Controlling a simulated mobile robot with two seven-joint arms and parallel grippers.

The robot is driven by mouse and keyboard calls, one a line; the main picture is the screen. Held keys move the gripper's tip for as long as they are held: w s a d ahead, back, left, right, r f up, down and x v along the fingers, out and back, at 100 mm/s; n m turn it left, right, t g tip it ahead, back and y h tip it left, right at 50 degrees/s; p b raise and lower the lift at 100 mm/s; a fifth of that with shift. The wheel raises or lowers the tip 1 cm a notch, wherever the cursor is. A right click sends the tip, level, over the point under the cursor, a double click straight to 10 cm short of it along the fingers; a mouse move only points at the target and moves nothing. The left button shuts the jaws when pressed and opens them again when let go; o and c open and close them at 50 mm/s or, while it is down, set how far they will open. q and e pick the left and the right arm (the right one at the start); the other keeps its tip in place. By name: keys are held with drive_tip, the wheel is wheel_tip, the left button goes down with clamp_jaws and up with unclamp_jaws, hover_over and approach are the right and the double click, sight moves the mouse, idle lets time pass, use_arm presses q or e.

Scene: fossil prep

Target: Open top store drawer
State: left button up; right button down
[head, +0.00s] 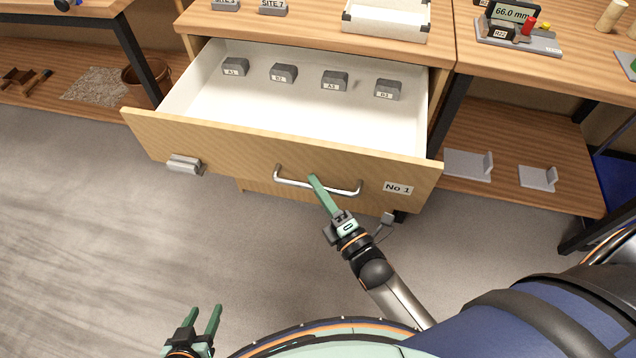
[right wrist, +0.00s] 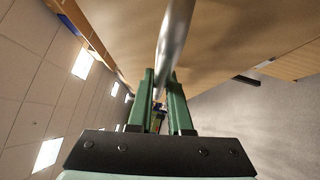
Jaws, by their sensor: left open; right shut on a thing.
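The top store drawer (head: 280,150), marked No 1, stands pulled far out of the wooden cabinet. Its white inside shows a row of several dark labelled blocks, one of them (head: 283,72) near the middle. My right gripper (head: 313,180) is shut on the drawer's metal bar handle (head: 290,181), left of the handle's middle. In the right wrist view the handle bar (right wrist: 174,45) runs between the green fingers (right wrist: 161,90). My left gripper (head: 206,322) is open and empty, low over the floor, well away from the drawer.
A white tray (head: 387,20) stands on the cabinet top. A gauge reading 66.0 mm (head: 512,14) is on the right bench, with grey brackets (head: 468,165) on the shelf below.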

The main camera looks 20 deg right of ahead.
drive_tip(key=c, duration=0.8)
unclamp_jaws()
drive_tip(key=shift+c, duration=0.2)
drive_tip(key=v, duration=1.2)
drive_tip(key=shift+s, duration=0.25)
drive_tip(key=f+m+g+p, duration=0.1)
drive_tip(key=m+g+p, duration=0.1)
drive_tip(key=m, duration=0.4)
drive_tip(key=s+m+g+h+p, duration=0.1)
drive_tip(key=m+g+p, duration=0.2)
drive_tip(key=m, duration=0.4)
drive_tip(key=s+f+m+g+p, duration=0.1)
drive_tip(key=m+g+p, duration=0.2)
drive_tip(key=m+g, duration=0.2)
drive_tip(key=shift+s+a+f+m+h, duration=0.25)
drive_tip(key=shift+f+m+h, duration=0.1)
drive_tip(key=shift+m, duration=0.55)
